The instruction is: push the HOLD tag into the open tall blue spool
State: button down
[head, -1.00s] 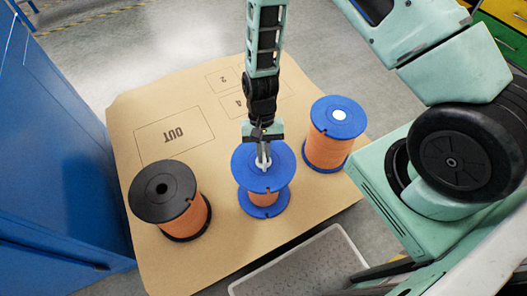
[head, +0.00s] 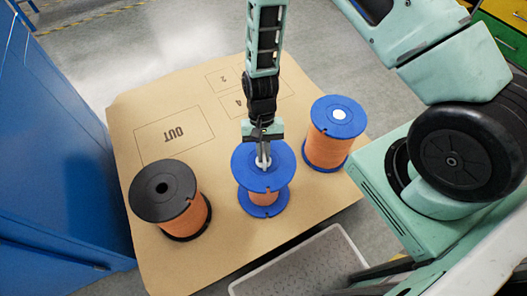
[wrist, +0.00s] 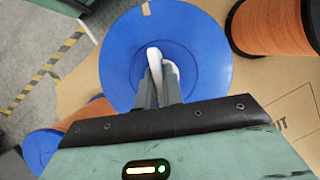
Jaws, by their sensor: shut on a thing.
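The tall blue spool (head: 246,166) stands upright in the middle of the board, with blue flanges and an orange winding; its top also shows in the wrist view (wrist: 118,62). My gripper (head: 263,154) is above the middle of its top flange, fingers pointing down. In the wrist view my gripper (wrist: 160,78) is shut on a white piece (wrist: 153,56), which I take to be the HOLD tag. The white piece is over or in the centre hole; the fingers hide the hole, so I cannot tell how deep. No lettering on it is readable.
Another blue-flanged spool (head: 322,118) with a white centre stands at the right. A black-flanged spool (head: 163,190) with an open hole stands at the left. A grey tray (head: 300,262) lies in front. The board's marked OUT area (head: 174,134) is clear.

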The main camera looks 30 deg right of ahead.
jog(key=shift+f, duration=0.1)
jog(key=c, duration=1.5)
grip_release()
jog(key=shift+o, duration=0.2)
jog(key=v, duration=1.7)
jog(key=shift+w, duration=0.15)
jog(key=s+a+r+n+t, duration=0.1)
jog(key=s+a+r+n, duration=0.25)
jog(key=s+r, duration=0.2)
jog(key=s+a+r+n+t, duration=0.1)
jog(key=s+a+r+n, duration=0.3)
jog(key=r, duration=0.3)
jog(key=s+a+r+n+t+h, duration=0.1)
jog(key=s+r+n, duration=0.3)
jog(key=s, duration=0.6)
jog(key=shift+a+r+t+p, duration=0.15)
jog(key=shift+r+t+p, duration=0.15)
jog(key=shift+t, duration=0.2)
